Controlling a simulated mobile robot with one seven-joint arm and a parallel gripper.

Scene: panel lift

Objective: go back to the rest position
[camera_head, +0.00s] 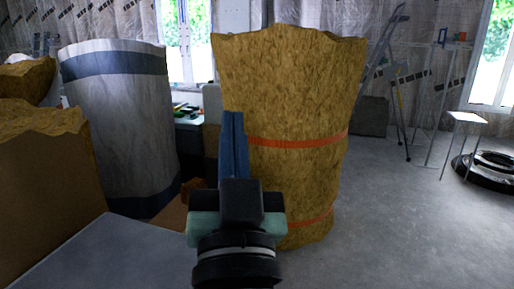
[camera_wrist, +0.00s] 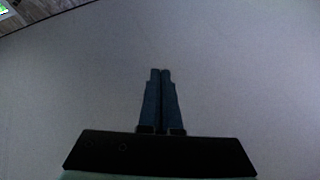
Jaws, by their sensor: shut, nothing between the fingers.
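My gripper (camera_head: 233,116) points upward in the head view, in front of a tall yellow-brown insulation roll (camera_head: 300,95) with orange bands. Its blue fingers are together with nothing between them. In the wrist view my gripper (camera_wrist: 160,72) shows the two fingers side by side and shut, against a plain pale grey surface. I cannot tell from the head view whether the fingers touch the roll; they overlap its left edge in the picture.
A grey-white roll (camera_head: 115,120) with dark bands stands at left, beside a brown box (camera_head: 45,160). A stepladder (camera_head: 390,80), a small white-topped stand (camera_head: 467,118) and a round black object (camera_head: 487,168) are at right. Grey floor (camera_head: 400,220) is clear at front right.

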